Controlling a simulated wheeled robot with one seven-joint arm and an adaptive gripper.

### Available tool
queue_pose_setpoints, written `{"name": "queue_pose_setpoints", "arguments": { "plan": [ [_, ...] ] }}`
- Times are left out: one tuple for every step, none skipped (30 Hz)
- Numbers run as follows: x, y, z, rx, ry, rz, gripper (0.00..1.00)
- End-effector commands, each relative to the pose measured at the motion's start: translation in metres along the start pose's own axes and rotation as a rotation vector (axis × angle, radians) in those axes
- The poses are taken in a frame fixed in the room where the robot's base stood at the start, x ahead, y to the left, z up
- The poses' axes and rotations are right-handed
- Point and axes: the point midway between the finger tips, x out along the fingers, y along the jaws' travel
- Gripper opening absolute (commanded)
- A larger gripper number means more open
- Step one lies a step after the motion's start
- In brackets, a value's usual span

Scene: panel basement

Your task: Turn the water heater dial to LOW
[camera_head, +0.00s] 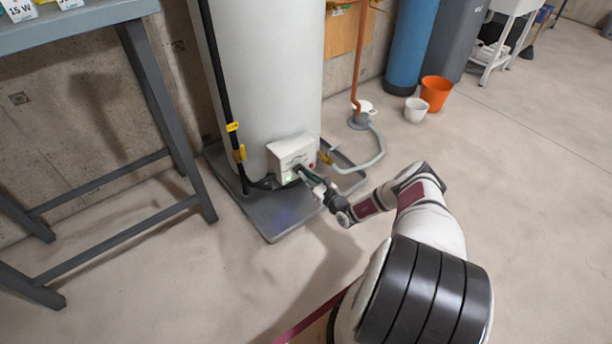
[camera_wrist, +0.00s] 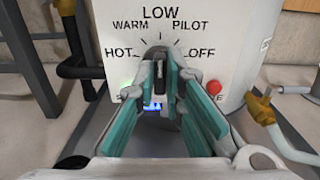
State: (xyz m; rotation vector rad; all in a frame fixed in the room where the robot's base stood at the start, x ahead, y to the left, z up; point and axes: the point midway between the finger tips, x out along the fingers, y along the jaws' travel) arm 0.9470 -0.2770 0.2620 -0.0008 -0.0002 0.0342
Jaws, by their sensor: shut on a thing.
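The water heater (camera_head: 265,70) is a tall white tank with a white control box (camera_head: 288,150) low on its front. In the wrist view the box face (camera_wrist: 225,22) reads HOT, WARM, LOW, PILOT and OFF in an arc from left to right, with LOW at the top. My gripper (camera_head: 304,174) is at the box front. In the wrist view its teal-padded fingers (camera_wrist: 162,72) are closed around the dial (camera_wrist: 159,68), which shows only as a narrow dark piece between them. The fingers hide most of the dial, and I cannot tell its exact setting.
A red button (camera_wrist: 214,88) sits right of the dial, and a blue glow (camera_wrist: 153,106) shows below it. A black pipe (camera_wrist: 78,50) runs at left. A grey metal table (camera_head: 130,90) stands left; open floor lies right.

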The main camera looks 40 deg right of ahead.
Motion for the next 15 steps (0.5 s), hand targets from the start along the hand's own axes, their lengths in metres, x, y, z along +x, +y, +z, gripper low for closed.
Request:
{"name": "queue_pose_setpoints", "arguments": {
  "plan": [
    [-0.0002,-0.0001,-0.0002,0.000,0.000,0.000,0.00],
    [-0.0002,0.0000,-0.0002,0.000,0.000,0.000,0.17],
    [-0.0002,0.0000,-0.0002,0.000,0.000,0.000,0.26],
    [-0.0002,0.0000,-0.0002,0.001,0.000,0.000,0.30],
    [-0.0002,0.0000,-0.0002,0.001,0.000,0.000,0.30],
    [-0.0001,-0.0001,-0.0002,0.001,0.000,0.000,0.30],
    [-0.0001,-0.0001,-0.0002,0.001,0.000,0.000,0.30],
    [-0.0001,0.0000,-0.0002,0.001,0.000,0.000,0.30],
    [-0.0001,0.0000,-0.0002,0.001,0.000,0.000,0.30],
    [-0.0001,0.0000,-0.0002,0.001,0.000,0.000,0.30],
    [-0.0001,0.0000,-0.0001,0.001,0.000,0.000,0.30],
    [-0.0003,0.0000,-0.0002,0.001,0.000,0.000,0.30],
    [-0.0008,-0.0001,-0.0002,0.001,0.000,0.000,0.30],
    [-0.0017,-0.0002,-0.0002,0.001,0.001,0.000,0.30],
    [-0.0038,-0.0005,-0.0003,0.001,0.001,-0.001,0.30]
  ]
}}
